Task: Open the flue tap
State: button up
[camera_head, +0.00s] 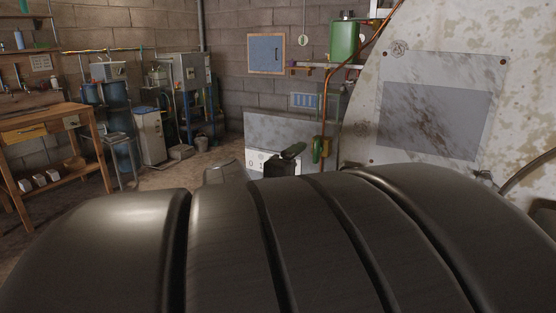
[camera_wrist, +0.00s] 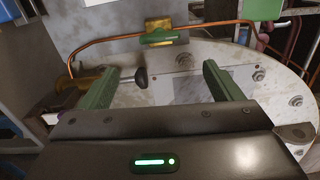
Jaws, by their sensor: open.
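A brass fitting with a green bar (camera_wrist: 160,36) sits on the copper pipe, beyond my fingertips in the wrist view. In the head view a green and brass tap (camera_head: 318,150) shows on the copper pipe, just right of my gripper (camera_head: 292,151). A second brass fitting (camera_wrist: 86,80) with a round black knob (camera_wrist: 141,78) is at left in the wrist view, partly behind my left finger. The knob lies near that finger's inner side; contact is unclear. No label shows which is the flue tap. My gripper (camera_wrist: 161,70) is open, with nothing clearly held between its green fingers.
A big pale, stained metal body (camera_head: 385,120) fills the right. A grey panel (camera_head: 280,130) stands behind my gripper. A wooden workbench (camera_head: 45,118) is at the left.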

jog(key=shift+v, duration=1)
